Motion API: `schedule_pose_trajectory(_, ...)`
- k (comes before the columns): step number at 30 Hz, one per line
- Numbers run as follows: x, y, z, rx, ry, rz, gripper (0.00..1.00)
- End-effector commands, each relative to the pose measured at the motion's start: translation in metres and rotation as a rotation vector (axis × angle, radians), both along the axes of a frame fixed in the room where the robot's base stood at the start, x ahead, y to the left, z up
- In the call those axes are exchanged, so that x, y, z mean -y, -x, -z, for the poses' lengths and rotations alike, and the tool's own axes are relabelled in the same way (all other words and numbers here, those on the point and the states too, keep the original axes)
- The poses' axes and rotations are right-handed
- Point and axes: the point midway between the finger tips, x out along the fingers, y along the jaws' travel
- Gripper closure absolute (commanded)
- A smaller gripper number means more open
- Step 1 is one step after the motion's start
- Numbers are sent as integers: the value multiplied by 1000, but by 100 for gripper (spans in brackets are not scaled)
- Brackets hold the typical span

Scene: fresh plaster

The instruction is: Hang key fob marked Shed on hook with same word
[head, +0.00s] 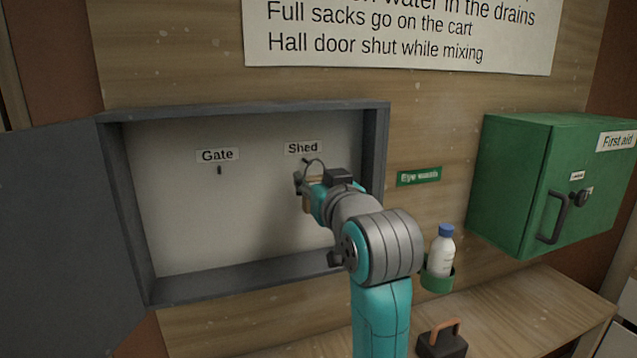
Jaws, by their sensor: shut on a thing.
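The grey key cabinet (378,145) is open on the wall, its door swung out to the left. Inside, the label Shed (303,148) is at the right and the label Gate (217,155) at the left. A small dark hook (219,170) shows under Gate, with nothing on it. My gripper (305,188) is just below the Shed label, shut on the key fob (307,206), of which a small tan part shows. A thin dark ring arcs up above the fingers towards the label. The fob's word and the Shed hook are hidden; I cannot tell whether ring and hook touch.
A green first aid box (510,185) with a dark handle is on the wall at right. A white bottle (442,255) stands in a green holder (437,280) below the eye wash sign (419,176). A dark block with a wooden handle (442,343) is on the bench.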

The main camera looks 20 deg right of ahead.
Motion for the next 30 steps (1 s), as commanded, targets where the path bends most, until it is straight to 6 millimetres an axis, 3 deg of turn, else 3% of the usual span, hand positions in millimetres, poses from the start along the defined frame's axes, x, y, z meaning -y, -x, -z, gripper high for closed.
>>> schedule_pose_trajectory(30,0,-45,10,0,0,0,88)
